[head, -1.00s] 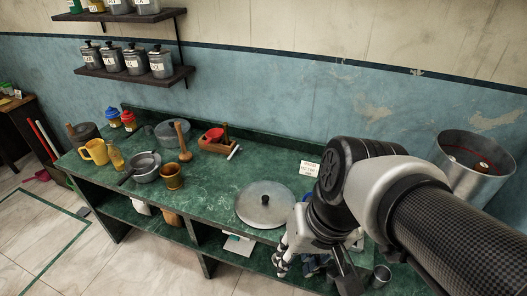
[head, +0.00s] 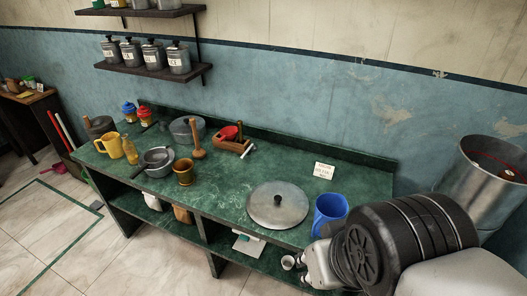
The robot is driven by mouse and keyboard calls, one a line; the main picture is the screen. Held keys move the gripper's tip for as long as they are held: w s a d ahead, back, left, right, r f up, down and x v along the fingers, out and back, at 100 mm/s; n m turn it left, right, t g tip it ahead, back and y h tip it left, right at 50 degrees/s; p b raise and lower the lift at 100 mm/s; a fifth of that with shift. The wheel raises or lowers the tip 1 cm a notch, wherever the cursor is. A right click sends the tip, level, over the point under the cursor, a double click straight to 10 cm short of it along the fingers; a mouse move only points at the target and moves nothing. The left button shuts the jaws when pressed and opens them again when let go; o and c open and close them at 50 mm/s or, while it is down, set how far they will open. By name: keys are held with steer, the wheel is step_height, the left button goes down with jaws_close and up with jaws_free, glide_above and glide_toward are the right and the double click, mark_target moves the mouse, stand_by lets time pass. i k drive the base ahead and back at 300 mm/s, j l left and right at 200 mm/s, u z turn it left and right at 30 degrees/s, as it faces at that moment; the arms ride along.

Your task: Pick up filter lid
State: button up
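A round metal lid with a dark knob (head: 278,207), which looks like the filter lid, lies flat on the green counter right of centre. My gripper (head: 300,262) is low at the counter's front edge, below and right of the lid in the picture and apart from it. My arm's dark joint hides most of the gripper, so whether its fingers are open or shut cannot be made out. Nothing is seen holding the lid. An open metal cylinder (head: 482,175), possibly the filter, stands at the right.
A blue mug (head: 329,212) stands close to the lid's right side. A white card (head: 324,170) stands behind. The counter (head: 226,190) is clear left of the lid.

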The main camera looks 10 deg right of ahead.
mark_target(272, 205)
steer(key=z, duration=1.85)
steer(key=u, duration=1.75)
steer(key=i+j, duration=0.15)
steer(key=i, duration=0.4)
steer(key=i+j+u, duration=0.1)
steer(key=i, duration=0.4)
steer(key=j, duration=0.1)
